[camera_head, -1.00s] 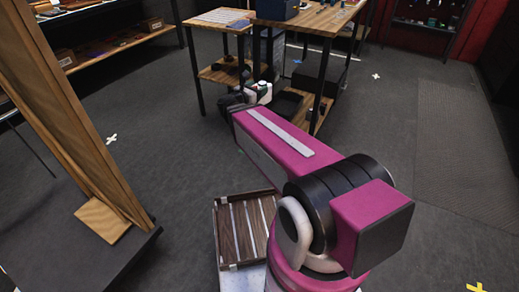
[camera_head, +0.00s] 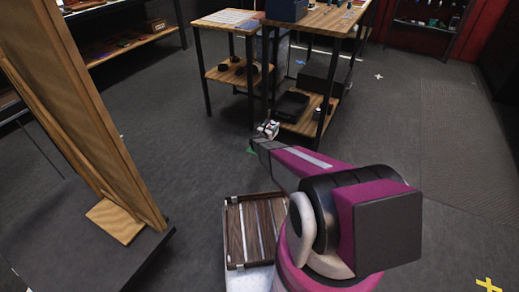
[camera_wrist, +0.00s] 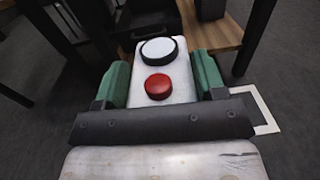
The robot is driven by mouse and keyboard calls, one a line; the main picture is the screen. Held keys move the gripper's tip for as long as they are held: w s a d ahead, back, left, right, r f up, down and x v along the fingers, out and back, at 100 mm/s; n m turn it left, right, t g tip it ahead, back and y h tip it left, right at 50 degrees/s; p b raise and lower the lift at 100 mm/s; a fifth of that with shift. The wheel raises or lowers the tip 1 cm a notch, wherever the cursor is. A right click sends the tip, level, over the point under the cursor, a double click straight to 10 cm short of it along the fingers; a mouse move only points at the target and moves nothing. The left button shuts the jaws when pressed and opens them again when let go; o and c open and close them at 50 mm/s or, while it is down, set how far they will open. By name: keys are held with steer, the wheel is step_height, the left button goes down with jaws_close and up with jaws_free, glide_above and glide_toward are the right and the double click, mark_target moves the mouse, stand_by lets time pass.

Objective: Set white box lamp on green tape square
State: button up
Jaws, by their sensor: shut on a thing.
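The white box lamp (camera_wrist: 180,96) has a red round button and a white round disc with a black rim on its face. My gripper (camera_wrist: 162,78) is shut on it, with green fingers on both sides. In the head view, my gripper (camera_head: 266,134) and the small white lamp show low in front of the wooden shelf table, at the end of my arm. I cannot tell whether the lamp touches the floor.
The wooden shelf table (camera_head: 226,77) with black legs stands just behind the lamp. A pale square outline (camera_wrist: 266,108) shows right of my gripper. A slatted wooden crate (camera_head: 236,235) is near me. A wooden panel (camera_head: 85,110) stands left. Floor at right is open.

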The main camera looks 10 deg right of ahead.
steer(key=w+d+f, duration=0.2)
steer(key=w+f, duration=0.1)
steer(key=f, duration=1)
steer(key=shift+n+t+y, duration=0.3)
steer(key=shift+y, duration=0.1)
steer(key=shift+w+a+f, duration=0.85)
steer(key=shift+w+f, duration=0.85)
steer(key=shift+f, duration=0.05)
steer(key=shift+w+a+f, duration=0.9)
steer(key=shift+w+f, duration=0.8)
steer(key=shift+f, duration=0.1)
steer(key=shift+w+a+f, duration=0.85)
steer(key=shift+w+f, duration=0.85)
steer(key=shift+f, duration=0.05)
steer(key=shift+f, duration=0.2)
steer(key=o, duration=1.4)
steer(key=shift+c, duration=0.2)
